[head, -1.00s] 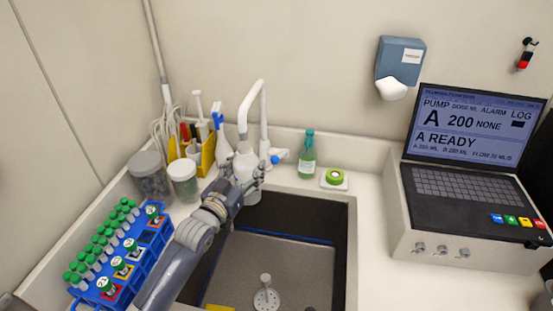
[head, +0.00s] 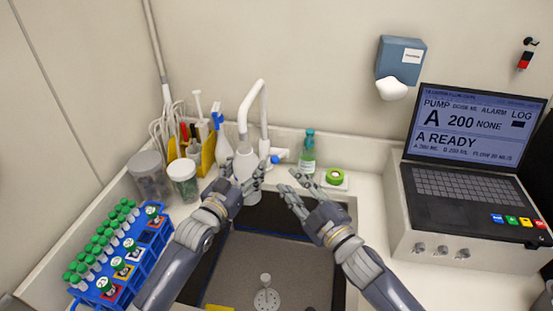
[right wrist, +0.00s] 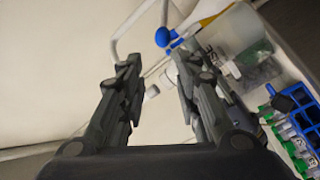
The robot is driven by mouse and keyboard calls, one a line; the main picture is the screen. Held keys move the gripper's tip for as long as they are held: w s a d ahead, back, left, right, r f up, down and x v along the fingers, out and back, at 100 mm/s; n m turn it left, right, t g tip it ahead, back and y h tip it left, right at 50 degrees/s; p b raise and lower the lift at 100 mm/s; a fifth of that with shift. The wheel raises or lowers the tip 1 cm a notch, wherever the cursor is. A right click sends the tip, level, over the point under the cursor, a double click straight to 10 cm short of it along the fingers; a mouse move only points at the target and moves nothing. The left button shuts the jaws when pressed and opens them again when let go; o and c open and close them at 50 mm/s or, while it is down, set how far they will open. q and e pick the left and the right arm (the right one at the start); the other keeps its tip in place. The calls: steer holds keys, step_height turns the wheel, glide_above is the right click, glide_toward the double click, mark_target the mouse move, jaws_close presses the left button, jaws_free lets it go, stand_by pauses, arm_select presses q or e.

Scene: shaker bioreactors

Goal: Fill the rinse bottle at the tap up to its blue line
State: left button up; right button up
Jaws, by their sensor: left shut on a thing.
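The pale rinse bottle (head: 249,191) is upright under the tap's (head: 261,86) spout, over the back of the sink (head: 280,270). My left gripper (head: 242,178) is shut on it, and its fingers cover part of the bottle. I cannot make out the blue line, the water level or any stream. The tap's blue-ended lever (head: 278,158) is to the right of the bottle. My right gripper (head: 297,187) is open and empty, to the right of the bottle and apart from it. In the right wrist view its fingers (right wrist: 155,85) are spread with nothing between them.
A green-liquid bottle (head: 307,155) and a green ring on a white pad (head: 334,177) stand behind my right gripper. A blue tube rack (head: 125,265) is at front left; a pump console (head: 470,180) is at right.

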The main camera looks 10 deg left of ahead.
mark_target(276, 159)
steer(key=w+a, duration=0.2)
steer(key=w, duration=0.2)
steer(key=w+a+f+m+h, duration=0.1)
steer(key=w+a, duration=0.1)
steer(key=w, duration=0.1)
steer(key=w+a+f+m, duration=0.1)
steer(key=w+a, duration=0.1)
steer(key=w, duration=0.2)
steer(key=shift+w+a+h, duration=0.3)
steer(key=shift+a, duration=0.05)
jaws_close()
stand_by(0.3)
